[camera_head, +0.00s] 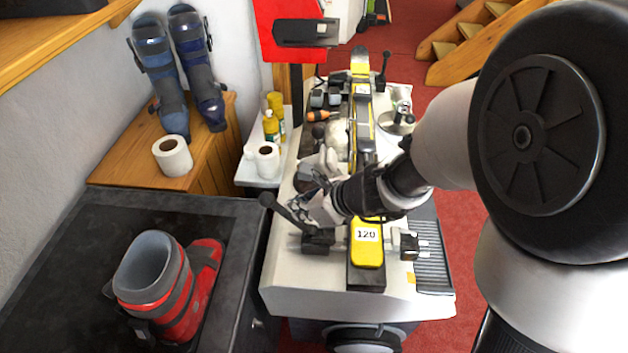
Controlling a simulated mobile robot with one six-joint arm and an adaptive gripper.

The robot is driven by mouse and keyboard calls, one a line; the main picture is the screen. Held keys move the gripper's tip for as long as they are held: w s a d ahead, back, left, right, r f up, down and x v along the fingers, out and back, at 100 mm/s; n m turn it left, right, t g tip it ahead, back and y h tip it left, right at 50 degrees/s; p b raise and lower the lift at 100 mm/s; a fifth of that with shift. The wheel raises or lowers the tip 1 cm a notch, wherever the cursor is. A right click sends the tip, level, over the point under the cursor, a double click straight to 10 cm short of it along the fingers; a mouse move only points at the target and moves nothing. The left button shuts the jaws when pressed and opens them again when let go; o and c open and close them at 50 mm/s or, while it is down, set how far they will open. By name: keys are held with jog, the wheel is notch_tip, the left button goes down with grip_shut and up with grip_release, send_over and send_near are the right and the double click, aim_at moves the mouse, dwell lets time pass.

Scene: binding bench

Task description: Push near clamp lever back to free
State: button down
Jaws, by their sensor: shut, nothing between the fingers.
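The near clamp lever (287,214) is a black rod with a round knob at its upper left end. It leans up and left from the black near clamp block (318,240) on the bench's left side. My gripper (300,206) is shut and empty. It reaches in from the right above the ski, and its fingertips are close beside the lever's rod. I cannot tell whether they touch it. A ski with a yellow end marked 120 (367,236) lies lengthwise in the clamps. My wrist hides part of its middle.
The far clamp lever (386,66) stands upright at the bench's far end. The white bench (300,282) carries an orange-handled tool (318,115) and other small items. A dark cabinet (60,265) with a red boot (175,290) stands left. Bottles and rolls stand behind it.

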aim_at(274, 207)
jog(key=a, duration=0.1)
jog(key=w+a+f, duration=0.2)
jog(key=shift+w+a+f+b, duration=0.1)
jog(key=shift+w+a+b, duration=0.05)
jog(key=shift+a+b, duration=0.2)
jog(key=shift+h, duration=0.7)
jog(key=a+f, duration=0.2)
jog(key=a, duration=0.1)
jog(key=shift+w+a, duration=0.1)
jog(key=shift+a, duration=0.15)
jog(key=shift+r, duration=0.1)
